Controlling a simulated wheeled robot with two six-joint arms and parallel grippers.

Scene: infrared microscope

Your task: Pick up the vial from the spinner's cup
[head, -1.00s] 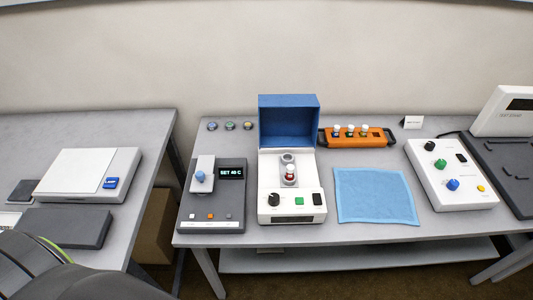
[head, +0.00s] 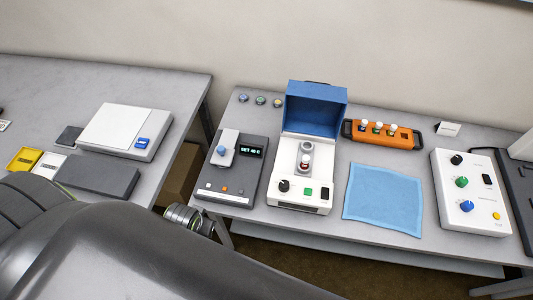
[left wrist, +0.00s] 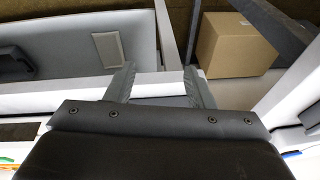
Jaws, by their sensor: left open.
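The vial (head: 305,161), with a white cap and a dark red body, sits in the cup of the white spinner (head: 296,198). The spinner's blue lid (head: 316,110) stands open behind it. My left arm comes in from the left in the head view, but its fingers do not show there. In the left wrist view my left gripper (left wrist: 160,88) is open with nothing between its fingers. It is away from the spinner, and no vial shows in that view. My right gripper is not in view.
A grey heater unit (head: 232,180) stands left of the spinner. An orange rack (head: 382,136) with several vials is behind right. A blue cloth (head: 384,199) lies right, before a white control box (head: 470,205). A cardboard box (left wrist: 235,45) is on the floor.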

